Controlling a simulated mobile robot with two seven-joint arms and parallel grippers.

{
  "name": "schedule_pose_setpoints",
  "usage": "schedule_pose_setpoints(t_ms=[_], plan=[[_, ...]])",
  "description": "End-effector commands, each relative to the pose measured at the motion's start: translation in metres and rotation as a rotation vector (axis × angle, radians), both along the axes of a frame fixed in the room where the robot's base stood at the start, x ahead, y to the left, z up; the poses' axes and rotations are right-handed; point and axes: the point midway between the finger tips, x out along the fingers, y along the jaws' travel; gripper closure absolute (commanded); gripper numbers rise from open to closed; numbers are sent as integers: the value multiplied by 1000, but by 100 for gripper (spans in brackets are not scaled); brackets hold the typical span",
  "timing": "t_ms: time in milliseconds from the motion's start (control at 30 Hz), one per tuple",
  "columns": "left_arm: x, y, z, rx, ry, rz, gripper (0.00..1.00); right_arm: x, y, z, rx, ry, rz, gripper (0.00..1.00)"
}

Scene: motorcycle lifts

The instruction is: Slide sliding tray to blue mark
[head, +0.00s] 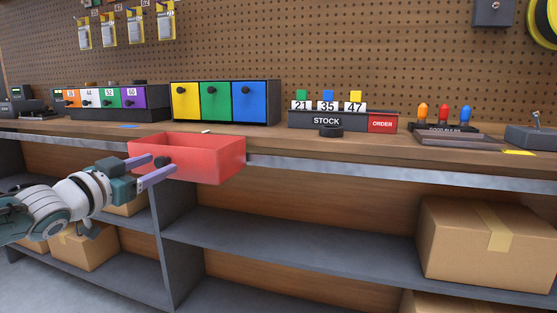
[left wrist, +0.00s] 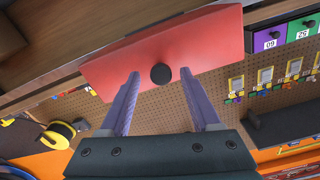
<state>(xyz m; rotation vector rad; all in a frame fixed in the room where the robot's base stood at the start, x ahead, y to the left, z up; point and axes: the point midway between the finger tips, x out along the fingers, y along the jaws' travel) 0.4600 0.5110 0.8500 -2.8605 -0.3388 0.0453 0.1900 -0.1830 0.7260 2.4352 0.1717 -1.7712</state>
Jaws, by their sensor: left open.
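The sliding tray is an open red box (head: 205,165) at the front edge of the workbench, on a metal rail (head: 330,172). It has a black round knob on its front, which shows in the left wrist view (left wrist: 160,74). My left gripper (head: 164,165) is open in front of the tray. In the left wrist view its two purple fingers (left wrist: 160,79) stand on either side of the knob, with gaps to it. The blue mark (head: 118,125) is a flat patch on the bench top, left of the tray. My right gripper is not in view.
A yellow mark (head: 518,152) lies at the far right of the bench. Behind the tray stand a cabinet with coloured doors (head: 222,102) and a stock board (head: 335,121). Cardboard boxes (head: 485,245) sit on the shelves below. The rail left of the tray looks clear.

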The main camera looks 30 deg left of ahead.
Motion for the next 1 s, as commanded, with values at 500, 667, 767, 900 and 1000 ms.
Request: schedule_pose_setpoints(t_ms=[500, 667, 767, 900, 1000], plan=[[-63, -15, 3, -4, 4, 0, 36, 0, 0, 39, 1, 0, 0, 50], [-85, -21, 1, -2, 3, 0, 36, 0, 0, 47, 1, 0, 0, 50], [-93, -22, 1, 0, 1, 0, 36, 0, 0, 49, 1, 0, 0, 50], [-97, -23, 0, 0, 0, 0, 36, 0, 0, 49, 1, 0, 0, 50], [-97, -23, 0, 0, 0, 0, 36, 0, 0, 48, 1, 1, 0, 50]])
